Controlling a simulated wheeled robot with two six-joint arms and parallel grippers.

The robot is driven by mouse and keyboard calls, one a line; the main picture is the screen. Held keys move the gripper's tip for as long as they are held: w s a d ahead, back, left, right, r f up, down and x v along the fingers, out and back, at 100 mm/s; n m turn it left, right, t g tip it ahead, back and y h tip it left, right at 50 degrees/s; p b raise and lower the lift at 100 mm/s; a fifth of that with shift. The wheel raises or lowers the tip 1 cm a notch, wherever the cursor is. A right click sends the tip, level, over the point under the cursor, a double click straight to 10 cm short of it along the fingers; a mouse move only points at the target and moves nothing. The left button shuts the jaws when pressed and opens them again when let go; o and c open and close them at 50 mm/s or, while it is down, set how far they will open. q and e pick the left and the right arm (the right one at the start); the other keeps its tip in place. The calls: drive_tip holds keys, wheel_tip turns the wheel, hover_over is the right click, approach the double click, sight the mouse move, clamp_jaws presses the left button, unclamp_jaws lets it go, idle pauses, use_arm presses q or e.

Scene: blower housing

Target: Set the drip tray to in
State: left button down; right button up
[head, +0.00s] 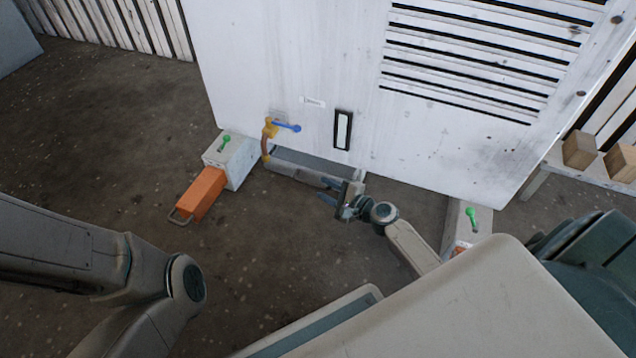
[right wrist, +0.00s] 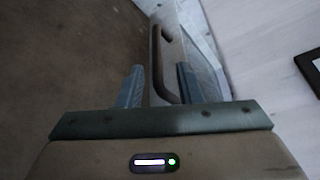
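The drip tray (head: 293,172) is a grey, shallow drawer at the foot of the white housing. Its front stands out a little from below the panel. In the right wrist view the tray front (right wrist: 178,40) carries a dark bar handle (right wrist: 156,58). My right gripper (head: 328,192) is at the right part of the tray front. In the right wrist view its two blue-grey fingers (right wrist: 163,86) are apart, one on each side of the handle, with gaps showing. My left arm comes in at the left, but its gripper is out of view.
The white housing (head: 280,60) has a vent grille and a dark-framed gauge (head: 343,130). A yellow valve with a blue lever (head: 287,127) hangs above the tray. An orange block (head: 199,195) with a wire handle sticks out at the left. Open floor lies in front.

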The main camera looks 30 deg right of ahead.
drive_tip(key=v, duration=0.6)
drive_tip(key=shift+s+d+p, duration=0.1)
drive_tip(key=shift+s+p, duration=0.15)
drive_tip(key=shift+p, duration=0.05)
drive_tip(key=shift+r, duration=0.1)
